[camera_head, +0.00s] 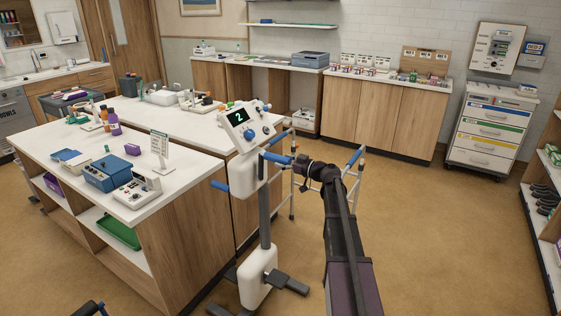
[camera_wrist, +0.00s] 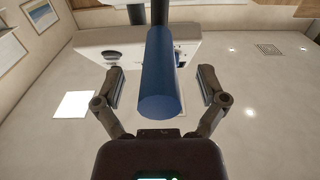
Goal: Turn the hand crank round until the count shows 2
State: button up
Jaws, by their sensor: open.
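The hand-crank machine (camera_head: 256,262) is a white unit on a dark post beside the white-topped counter. Its dark display (camera_head: 239,117) shows a green 2. One blue crank handle (camera_head: 277,158) points toward my gripper (camera_head: 303,167) on the right. Another blue handle (camera_head: 220,186) sticks out at the left. In the wrist view the blue handle (camera_wrist: 158,75) lies between the two fingers of my gripper (camera_wrist: 160,88). The fingers are open, with a visible gap on each side of the handle.
The counter (camera_head: 190,180) on the left bears several devices and bottles. A walking frame (camera_head: 292,185) stands just behind my gripper. A drawer cart (camera_head: 487,130) stands at the back right. The floor on the right is clear.

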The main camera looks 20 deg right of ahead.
jog(key=shift+v, duration=2.9)
